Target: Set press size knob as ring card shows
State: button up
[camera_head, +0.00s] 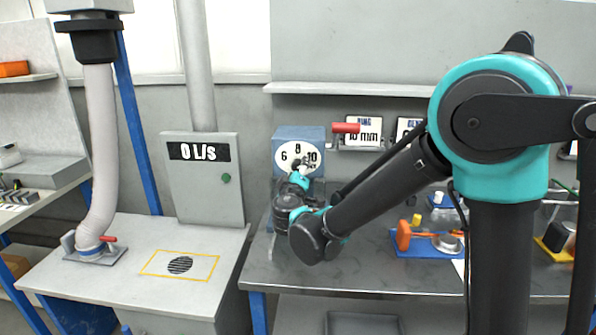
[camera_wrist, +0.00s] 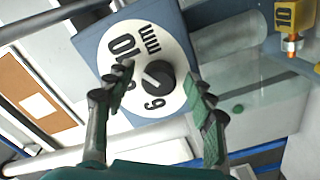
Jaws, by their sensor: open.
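The press (camera_head: 297,136) is a blue box with a white round dial (camera_head: 288,148) marked 6, 8 and 10 with mm. In the wrist view the dial (camera_wrist: 178,52) fills the upper middle, and its black knob (camera_wrist: 157,77) sits at the centre with a pale mark whose direction I cannot read surely. The ring card (camera_head: 363,132) on the back panel reads RING 10 mm. My gripper (camera_head: 299,178) is in front of the dial; in the wrist view my gripper (camera_wrist: 153,92) is open, with the knob showing between its fingers. The left finger covers part of the dial numbers.
A red handle (camera_head: 346,128) sticks out beside the press. A second card (camera_head: 408,128) is partly hidden by my arm. A blue tray (camera_head: 428,246) with an orange tool lies on the bench to the right. The bench front (camera_head: 350,275) is clear.

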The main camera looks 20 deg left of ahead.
jog(key=shift+s, duration=0.1)
jog(key=v, duration=1.1)
jog(key=shift+s, duration=0.4)
jog(key=shift+d, duration=0.15)
jog(key=w+d+f+m+g+h, duration=0.1)
jog(key=w+d+f+m+h, duration=0.15)
jog(key=d, duration=0.45)
jog(key=w+d+f+m+g+h, duration=0.1)
jog(key=w+d+f+g+h, duration=0.2)
jog(key=d, duration=0.5)
jog(key=s+d+f+m+g, duration=0.1)
jog(key=d+f, duration=0.3)
jog(key=d, duration=0.4)
jog(key=s+d+f+m+g+h, duration=0.1)
jog(key=s+d+f+m+g, duration=0.1)
jog(key=d, duration=0.6)
jog(key=s+d+f+m+g, duration=0.1)
jog(key=d+f+m+g, duration=0.2)
jog(key=d+f, duration=0.3)
jog(key=shift+s+d+h, duration=0.2)
jog(key=shift+d+h, duration=0.15)
jog(key=shift+d, duration=0.85)
jog(key=s+d+f+m+g+y, duration=0.3)
jog(key=s+d+f+m, duration=0.1)
jog(key=s, duration=0.6)
jog(key=shift+f, duration=0.65)
